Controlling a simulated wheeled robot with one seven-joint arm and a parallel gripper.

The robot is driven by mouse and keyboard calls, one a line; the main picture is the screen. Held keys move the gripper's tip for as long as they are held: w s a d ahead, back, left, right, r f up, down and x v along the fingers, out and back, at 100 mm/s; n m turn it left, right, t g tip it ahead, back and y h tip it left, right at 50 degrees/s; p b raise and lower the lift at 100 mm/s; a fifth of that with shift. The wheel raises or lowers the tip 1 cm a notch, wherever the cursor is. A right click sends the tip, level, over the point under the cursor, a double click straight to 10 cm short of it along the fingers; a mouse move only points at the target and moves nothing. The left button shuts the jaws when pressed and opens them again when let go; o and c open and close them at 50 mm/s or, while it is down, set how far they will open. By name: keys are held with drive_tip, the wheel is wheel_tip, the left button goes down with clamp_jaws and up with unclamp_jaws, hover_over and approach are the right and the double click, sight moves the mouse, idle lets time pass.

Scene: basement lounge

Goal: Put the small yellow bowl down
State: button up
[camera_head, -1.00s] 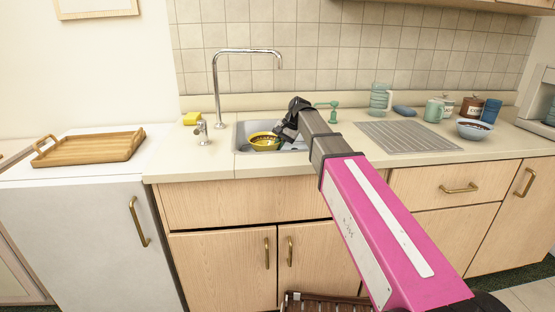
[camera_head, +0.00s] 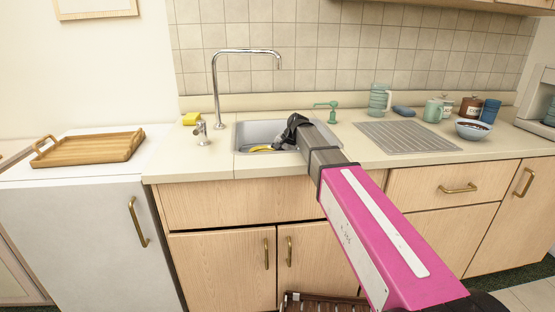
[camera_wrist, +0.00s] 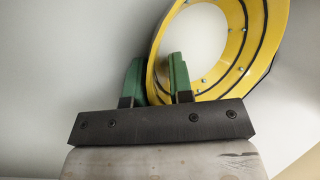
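The small yellow bowl (camera_head: 262,149) is low inside the sink (camera_head: 244,133), near its front edge; only a yellow strip of it shows in the head view. In the wrist view the bowl (camera_wrist: 262,45) is yellow with dark bands and small pale dots, and it looks tilted. My gripper (camera_head: 281,142) reaches down into the sink at the bowl's right side. In the wrist view its green fingers (camera_wrist: 158,80) stand on both sides of the bowl's wall and hold it. I cannot tell whether the bowl touches the sink floor.
A tall faucet (camera_head: 217,90) rises behind the sink, with a yellow sponge (camera_head: 191,118) to the left and a green soap dispenser (camera_head: 332,112) to the right. A ribbed drainboard (camera_head: 408,137) is bare. A wooden tray (camera_head: 90,149) lies left. Another bowl (camera_head: 473,129) and cups stand right.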

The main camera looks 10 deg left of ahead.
drive_tip(key=shift+o, duration=0.6)
drive_tip(key=shift+r, duration=0.25)
drive_tip(key=s+v, duration=0.1)
drive_tip(key=v, duration=1)
drive_tip(key=shift+w+d+r, duration=0.15)
drive_tip(key=shift+w+r, duration=0.25)
drive_tip(key=shift+w, duration=0.1)
